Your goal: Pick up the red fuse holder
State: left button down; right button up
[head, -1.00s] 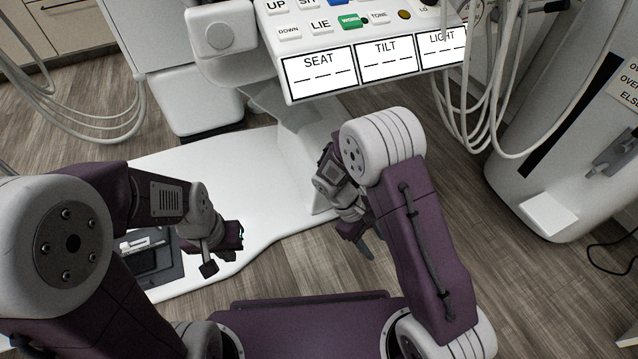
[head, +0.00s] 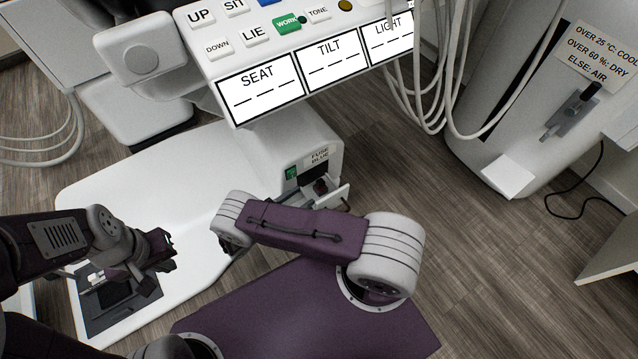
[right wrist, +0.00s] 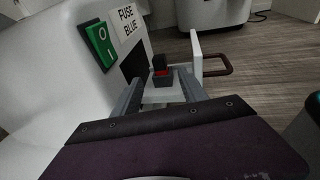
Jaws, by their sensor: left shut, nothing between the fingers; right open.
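The red fuse holder (head: 321,187) sits at a small opening in the white chair base, in the head view. In the right wrist view the fuse holder (right wrist: 162,72) is a dark block with a red band, standing upright on a pulled-out white drawer (right wrist: 164,94). My right gripper (right wrist: 160,79) is open; its two grey fingers point toward the holder, one to each side of it in the picture, with no visible contact. In the head view my right forearm hides most of that gripper. My left gripper (head: 150,268) is shut and empty, over a dark recessed panel.
The drawer front and its brown handle (right wrist: 220,66) stick out beyond the holder. A green switch (right wrist: 100,44) and a "FUSE BLUE" label (right wrist: 127,20) are on the chair base beside the opening. A button console (head: 300,70) overhangs from above. Hoses hang at the right.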

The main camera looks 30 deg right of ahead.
aim_at(318, 186)
jog(key=b+x, duration=0.3)
jog(key=x, duration=0.3)
jog(key=shift+d+f, duration=0.1)
jog(key=shift+d, duration=0.05)
jog(key=shift+w+d, duration=0.15)
jog(key=shift+d, duration=0.25)
grip_shut()
